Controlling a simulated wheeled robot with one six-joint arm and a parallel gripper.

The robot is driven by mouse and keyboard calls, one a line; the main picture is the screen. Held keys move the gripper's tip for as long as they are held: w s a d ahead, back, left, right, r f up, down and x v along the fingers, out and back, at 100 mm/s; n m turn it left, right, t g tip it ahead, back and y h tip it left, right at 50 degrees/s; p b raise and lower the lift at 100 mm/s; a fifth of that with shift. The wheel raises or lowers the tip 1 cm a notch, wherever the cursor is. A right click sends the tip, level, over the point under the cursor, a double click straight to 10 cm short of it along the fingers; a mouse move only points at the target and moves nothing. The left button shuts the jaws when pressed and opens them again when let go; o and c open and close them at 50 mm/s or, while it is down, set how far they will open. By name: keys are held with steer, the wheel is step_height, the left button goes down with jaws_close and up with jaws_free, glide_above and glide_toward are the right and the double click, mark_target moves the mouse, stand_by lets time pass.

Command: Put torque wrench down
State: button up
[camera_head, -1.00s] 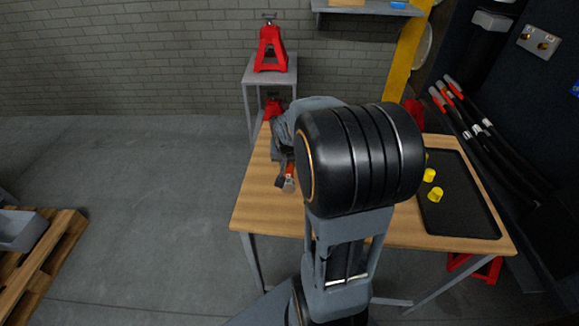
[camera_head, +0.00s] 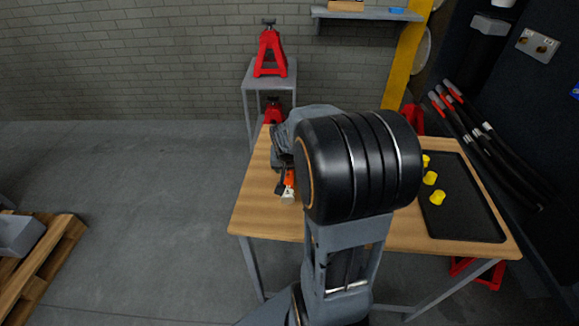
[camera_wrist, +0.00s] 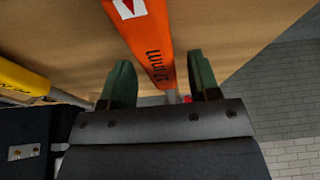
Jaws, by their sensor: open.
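The torque wrench (camera_wrist: 150,45) has an orange handle with dark lettering and a white and red mark. In the wrist view it runs between the two green-padded fingers of my gripper (camera_wrist: 161,78), which stand apart with gaps on both sides. It appears to lie against the wooden table top (camera_wrist: 60,28); exact contact is unclear. In the head view a short orange and grey piece of the wrench (camera_head: 289,182) shows over the left side of the table (camera_head: 262,212). My arm hides the rest of it and most of my gripper.
A black tray (camera_head: 468,218) with yellow pieces (camera_head: 430,178) lies on the table's right side. A red jack stand (camera_head: 270,52) stands on a grey side stand behind. Black and red hoses (camera_head: 488,140) hang at right. The table's front-left corner is clear.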

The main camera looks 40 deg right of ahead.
steer(key=shift+r, duration=0.1)
steer(key=shift+r, duration=0.25)
steer(key=p+v, duration=0.2)
steer(key=v, duration=0.9)
steer(key=s+a+f+n+y, duration=0.1)
steer(key=s+a+n, duration=0.2)
steer(key=a, duration=0.4)
steer(key=s+a+f+n+y, duration=0.1)
steer(key=s+a+f+n, duration=0.1)
steer(key=s+a+n, duration=0.2)
steer(key=s+a, duration=0.1)
steer(key=a, duration=0.2)
steer(key=shift+a+f+g+y, duration=0.25)
steer(key=shift+a+g+y, duration=0.05)
